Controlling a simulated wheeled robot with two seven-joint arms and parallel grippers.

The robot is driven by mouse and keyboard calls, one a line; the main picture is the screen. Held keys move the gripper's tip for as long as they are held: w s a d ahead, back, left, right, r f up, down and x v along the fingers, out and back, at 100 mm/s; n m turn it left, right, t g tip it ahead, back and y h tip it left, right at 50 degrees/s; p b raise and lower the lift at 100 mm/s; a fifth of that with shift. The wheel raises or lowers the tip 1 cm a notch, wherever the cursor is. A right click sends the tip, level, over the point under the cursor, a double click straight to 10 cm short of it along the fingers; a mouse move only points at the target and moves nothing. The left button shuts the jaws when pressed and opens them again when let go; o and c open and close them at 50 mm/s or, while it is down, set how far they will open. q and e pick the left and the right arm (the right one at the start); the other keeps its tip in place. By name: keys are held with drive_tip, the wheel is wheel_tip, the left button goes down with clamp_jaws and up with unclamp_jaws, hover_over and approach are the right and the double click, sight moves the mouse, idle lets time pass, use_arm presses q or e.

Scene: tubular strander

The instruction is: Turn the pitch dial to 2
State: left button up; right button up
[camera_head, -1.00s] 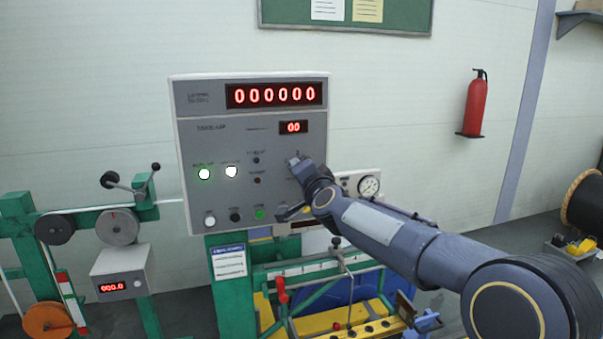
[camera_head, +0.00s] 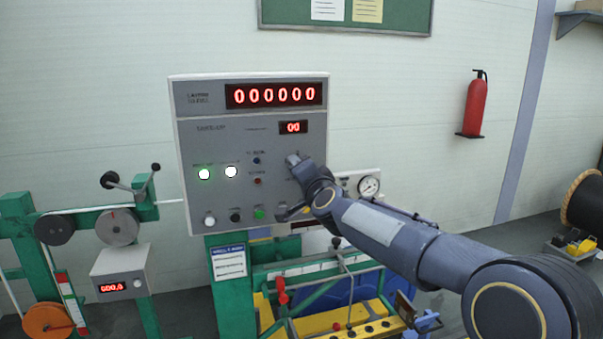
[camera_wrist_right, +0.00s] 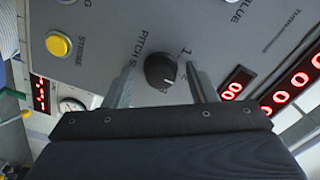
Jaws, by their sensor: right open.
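The pitch dial (camera_wrist_right: 160,70) is a black round knob with a white pointer line, on the grey control panel (camera_head: 218,140). In the right wrist view it sits between the two fingers of my right gripper (camera_wrist_right: 163,84), which is open with a finger on each side. A printed "1" shows just above the dial there, and its pointer slants to the lower right. In the head view my right gripper (camera_head: 294,162) is at the panel's right side and the dial is hidden behind it. My left gripper is out of view.
The panel carries a large red display (camera_head: 275,95), a small red display (camera_head: 293,127), lit lamps and several buttons. A yellow button (camera_wrist_right: 58,44) lies left of the dial in the wrist view. A pressure gauge (camera_head: 369,186) stands right of the panel.

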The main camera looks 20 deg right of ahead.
drive_tip(key=s, duration=0.7)
drive_tip(key=shift+s+d, duration=0.15)
drive_tip(key=shift+s, duration=0.25)
